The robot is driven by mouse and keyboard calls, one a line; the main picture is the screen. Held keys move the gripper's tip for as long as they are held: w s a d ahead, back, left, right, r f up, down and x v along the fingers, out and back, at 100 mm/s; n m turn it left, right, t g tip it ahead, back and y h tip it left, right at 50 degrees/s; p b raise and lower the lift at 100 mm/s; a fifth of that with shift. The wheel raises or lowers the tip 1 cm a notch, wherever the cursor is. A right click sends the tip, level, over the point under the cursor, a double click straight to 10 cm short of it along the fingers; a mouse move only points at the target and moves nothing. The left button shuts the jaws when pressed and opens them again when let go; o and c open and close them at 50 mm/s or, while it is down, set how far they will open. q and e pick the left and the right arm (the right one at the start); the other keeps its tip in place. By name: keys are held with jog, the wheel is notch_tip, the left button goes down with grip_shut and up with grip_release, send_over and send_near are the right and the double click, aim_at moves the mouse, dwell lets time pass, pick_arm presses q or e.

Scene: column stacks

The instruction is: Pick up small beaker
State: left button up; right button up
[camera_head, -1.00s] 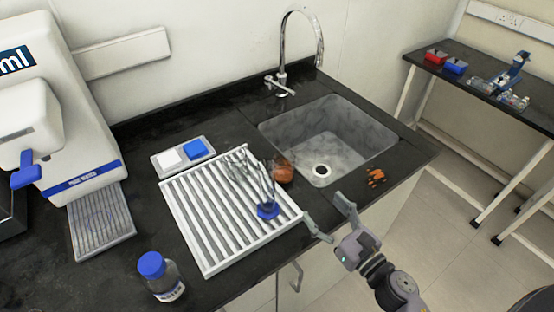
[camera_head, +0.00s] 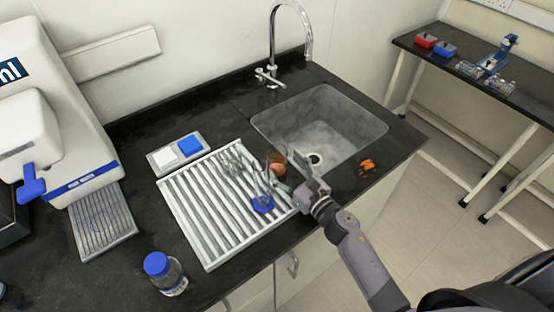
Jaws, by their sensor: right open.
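Clear glassware stands on the white slatted drying rack (camera_head: 195,220). One clear glass piece (camera_head: 232,160) stands near the rack's back edge; I cannot tell for sure that it is the small beaker. A clear vessel with a blue base (camera_head: 263,204) stands at the rack's right side. A brown-orange vessel (camera_head: 277,163) is by the rack's back right edge, beside the sink. My right gripper (camera_head: 289,174) is open at the rack's right edge, close to the brown-orange vessel and the blue-based vessel. Its fingers partly overlap the glassware, so contact is unclear. My left gripper is not in view.
The sink (camera_head: 320,130) with a tall tap (camera_head: 272,70) lies behind and right of the rack. Orange pieces (camera_head: 366,165) lie at the counter's right edge. A blue-capped bottle (camera_head: 165,275) stands in front. A white machine (camera_head: 60,110) fills the left.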

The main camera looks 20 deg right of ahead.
aim_at(272, 150)
jog(key=p+x, duration=0.1)
jog(key=x, duration=0.3)
jog(key=shift+w+r+p, duration=0.1)
jog(key=shift+w+p, duration=0.15)
jog(key=shift+p, duration=0.1)
jog(key=shift+w+a, duration=0.15)
jog(key=shift+w, duration=0.2)
jog(key=shift+s, duration=0.1)
jog(key=shift+c, duration=0.6)
jog(key=c, duration=1.2)
jog(key=shift+o, duration=0.2)
